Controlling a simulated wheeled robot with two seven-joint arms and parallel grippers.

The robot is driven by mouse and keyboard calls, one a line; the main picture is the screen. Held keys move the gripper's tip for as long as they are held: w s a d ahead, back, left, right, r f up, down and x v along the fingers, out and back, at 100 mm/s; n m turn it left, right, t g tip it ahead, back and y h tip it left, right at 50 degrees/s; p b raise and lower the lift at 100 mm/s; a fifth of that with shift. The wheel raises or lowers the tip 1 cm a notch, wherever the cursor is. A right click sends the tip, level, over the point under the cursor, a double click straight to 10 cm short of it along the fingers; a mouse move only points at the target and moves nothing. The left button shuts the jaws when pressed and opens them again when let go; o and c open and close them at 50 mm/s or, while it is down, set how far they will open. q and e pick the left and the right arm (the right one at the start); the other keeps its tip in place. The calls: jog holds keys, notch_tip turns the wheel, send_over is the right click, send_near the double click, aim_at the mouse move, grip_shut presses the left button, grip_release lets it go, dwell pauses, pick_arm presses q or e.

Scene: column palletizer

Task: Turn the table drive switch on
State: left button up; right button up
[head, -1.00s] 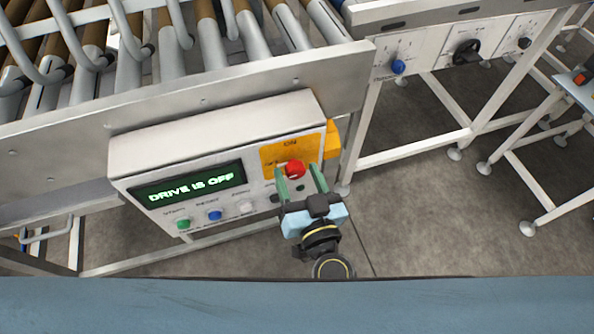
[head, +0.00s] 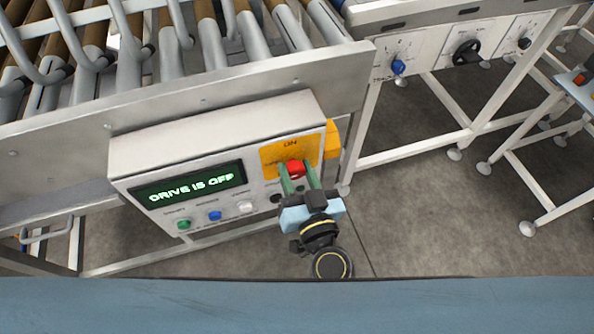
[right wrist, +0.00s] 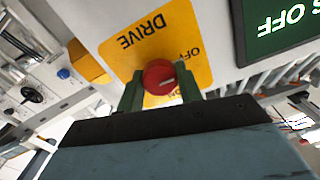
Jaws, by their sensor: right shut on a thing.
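The table drive switch is a red round knob (head: 295,168) on a yellow plate (head: 270,156) at the right end of the control box. It also shows in the right wrist view, where the red knob (right wrist: 159,77) sits between two green fingers, on the yellow plate (right wrist: 160,35) lettered DRIVE, OFF and ON. My right gripper (head: 298,176) is shut on the knob, a finger on each side. The box's display (head: 188,187) reads DRIVE IS OFF. My left gripper is not in view.
Green (head: 183,225), blue (head: 215,216) and white (head: 246,207) buttons sit left of my right gripper. A roller conveyor (head: 240,40) stands above the box. A second panel with a blue knob (head: 398,67) is at upper right.

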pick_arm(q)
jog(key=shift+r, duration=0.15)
pick_arm(e)
jog(key=shift+m, duration=0.6)
jog(key=m+p, duration=0.1)
jog(key=m, duration=0.1)
jog(key=shift+m, duration=0.3)
jog(key=m, duration=0.2)
jog(key=shift+m+p, duration=0.3)
jog(key=shift+p, duration=0.1)
jog(key=m, duration=0.2)
jog(key=shift+m, duration=0.4)
jog(key=m, duration=0.4)
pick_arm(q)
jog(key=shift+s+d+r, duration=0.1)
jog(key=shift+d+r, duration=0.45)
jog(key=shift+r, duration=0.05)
pick_arm(e)
jog(key=shift+m, duration=2.2)
